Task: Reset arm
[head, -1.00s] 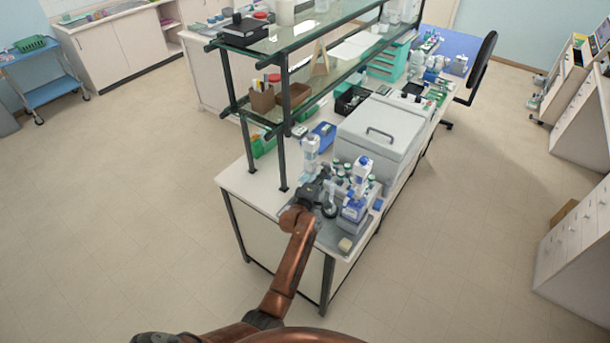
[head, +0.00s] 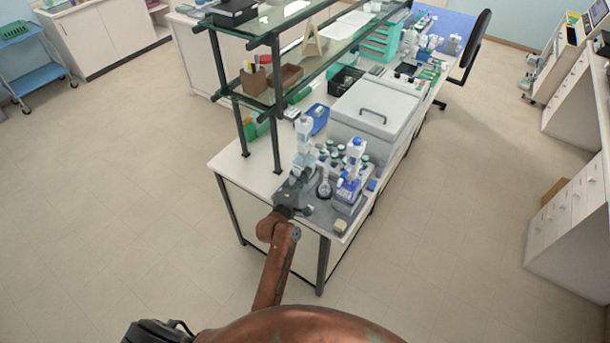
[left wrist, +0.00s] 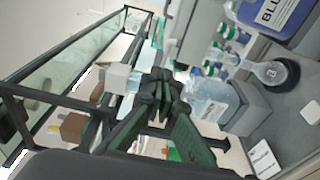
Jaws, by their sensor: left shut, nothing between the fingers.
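My left gripper (head: 300,182) is above the front end of the lab bench (head: 238,165), beside a clear bottle with a white label (head: 305,130). In the left wrist view, the dark green fingers of my left gripper (left wrist: 165,92) are together with nothing between them. The clear bottle also shows there (left wrist: 208,98), standing on a grey block just past the fingers; I cannot tell whether they touch. My right gripper is not in view.
A large grey lidded box (head: 375,112) is behind. Glass shelves (head: 262,25) on dark posts rise at the left.

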